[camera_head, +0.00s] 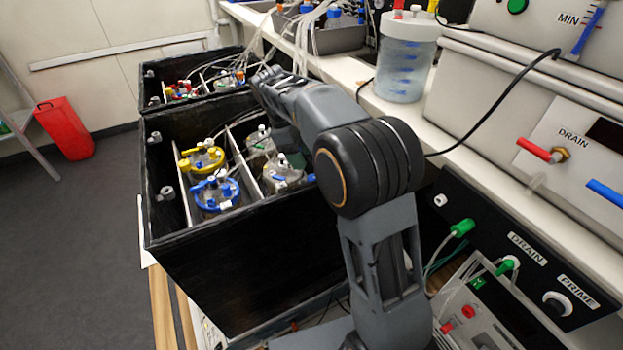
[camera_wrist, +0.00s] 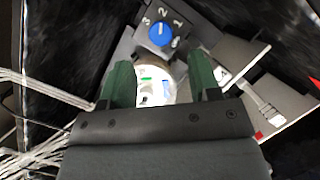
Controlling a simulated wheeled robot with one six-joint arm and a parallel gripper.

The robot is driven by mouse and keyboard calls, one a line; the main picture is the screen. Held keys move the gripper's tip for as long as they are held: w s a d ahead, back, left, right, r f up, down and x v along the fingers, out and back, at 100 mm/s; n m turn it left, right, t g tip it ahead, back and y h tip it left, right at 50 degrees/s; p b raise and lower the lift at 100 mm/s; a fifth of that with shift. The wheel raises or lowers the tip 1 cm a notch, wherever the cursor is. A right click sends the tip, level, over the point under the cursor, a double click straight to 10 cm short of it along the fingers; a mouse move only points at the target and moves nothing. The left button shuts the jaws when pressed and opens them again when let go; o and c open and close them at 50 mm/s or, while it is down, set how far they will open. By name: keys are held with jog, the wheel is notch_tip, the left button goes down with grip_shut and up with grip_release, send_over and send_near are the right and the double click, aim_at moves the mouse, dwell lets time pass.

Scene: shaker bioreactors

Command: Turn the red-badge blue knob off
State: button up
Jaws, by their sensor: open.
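In the wrist view a round blue knob (camera_wrist: 161,33) sits on a dark plate marked with 1, 2 and 3. No red badge can be made out beside it. My gripper (camera_wrist: 161,62) is open, its two green fingers pointing toward the knob. The knob lies beyond the fingertips, roughly centred between them, and the gap looks empty of any held thing. A pale round part with a green mark (camera_wrist: 150,85) shows between the fingers, below the knob. In the head view my arm reaches over the black boxes and the knob cannot be made out.
A black box (camera_head: 240,265) holds vessels with a yellow lid (camera_head: 201,158) and a blue lid (camera_head: 216,194). A second black box (camera_head: 150,88) stands behind. Pale tubes (camera_wrist: 35,100) run along the left in the wrist view. A clear jar (camera_head: 402,70) stands on the bench.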

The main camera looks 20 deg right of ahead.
aim_at(312, 177)
jog(key=b+x, duration=0.2)
jog(key=x, duration=0.5)
jog(key=shift+a, duration=0.1)
jog(key=shift+c, duration=0.2)
jog(key=shift+r, duration=0.1)
jog(key=c, duration=0.9)
